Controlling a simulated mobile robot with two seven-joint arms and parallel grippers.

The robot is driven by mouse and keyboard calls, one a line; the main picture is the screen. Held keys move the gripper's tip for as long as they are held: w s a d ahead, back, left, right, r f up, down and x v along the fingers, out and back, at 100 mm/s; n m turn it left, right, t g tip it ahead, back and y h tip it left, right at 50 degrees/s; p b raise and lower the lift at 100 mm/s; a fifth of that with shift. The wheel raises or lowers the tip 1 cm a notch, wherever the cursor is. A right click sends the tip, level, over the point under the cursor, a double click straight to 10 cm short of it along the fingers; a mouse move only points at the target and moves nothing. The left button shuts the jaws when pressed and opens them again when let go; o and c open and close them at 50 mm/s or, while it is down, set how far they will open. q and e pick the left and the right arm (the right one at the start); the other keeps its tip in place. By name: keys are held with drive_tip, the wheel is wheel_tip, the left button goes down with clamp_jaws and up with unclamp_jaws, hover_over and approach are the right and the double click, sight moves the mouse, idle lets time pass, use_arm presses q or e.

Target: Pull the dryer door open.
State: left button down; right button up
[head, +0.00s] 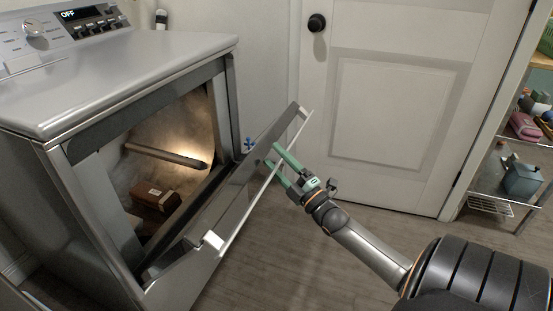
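The grey dryer (150,48) stands at the left. Its door (230,190) is partly open and tilts outward from the front opening. A long pale bar handle (240,222) runs along the door's outer edge. My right gripper (271,155) has green fingers and is at the upper part of the door's edge. Its fingers are spread apart, with the door's edge and bar crossing at them; I cannot tell whether they touch it. The lit drum (185,125) shows inside, with a brown box (155,198) in it. My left gripper is not in view.
A white room door (400,105) with a black knob (317,22) is closed behind. A metal shelf (490,178) with several items stands at the right. The wooden floor (300,265) before the dryer door is clear. A small blue object (249,143) shows behind the door.

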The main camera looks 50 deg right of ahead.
drive_tip(key=s+a+f, duration=0.1)
drive_tip(key=s+f, duration=0.7)
drive_tip(key=s, duration=0.3)
drive_tip(key=shift+s+f, duration=0.15)
drive_tip(key=shift+s, duration=0.2)
idle(0.8)
drive_tip(key=shift+a, duration=0.1)
idle(0.4)
